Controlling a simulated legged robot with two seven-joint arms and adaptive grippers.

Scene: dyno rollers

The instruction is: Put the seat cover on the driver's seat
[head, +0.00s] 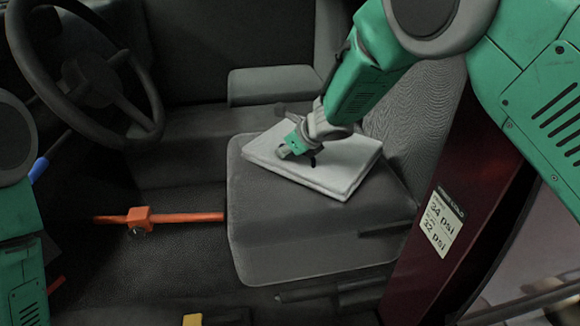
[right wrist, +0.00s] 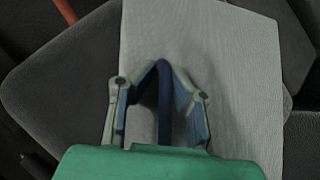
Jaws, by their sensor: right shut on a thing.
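The seat cover (head: 335,178) is a pale, flat, padded slab lying on the grey cushion of the driver's seat (head: 300,250), set at an angle with its right corner towards the backrest. It fills much of the right wrist view (right wrist: 245,80). My right gripper (head: 297,150) comes down from the upper right onto the cover's upper left part. In the right wrist view its fingers (right wrist: 165,75) close around a dark blue strip that stands up from the cover. Only my left arm shows at the left edge; its gripper is out of view.
The steering wheel (head: 150,98) is at the upper left. An orange bar with a clamp-like block (head: 139,217) crosses the dark footwell left of the seat. The seat's backrest (head: 425,115) and the dark red door pillar (head: 465,195) stand on the right.

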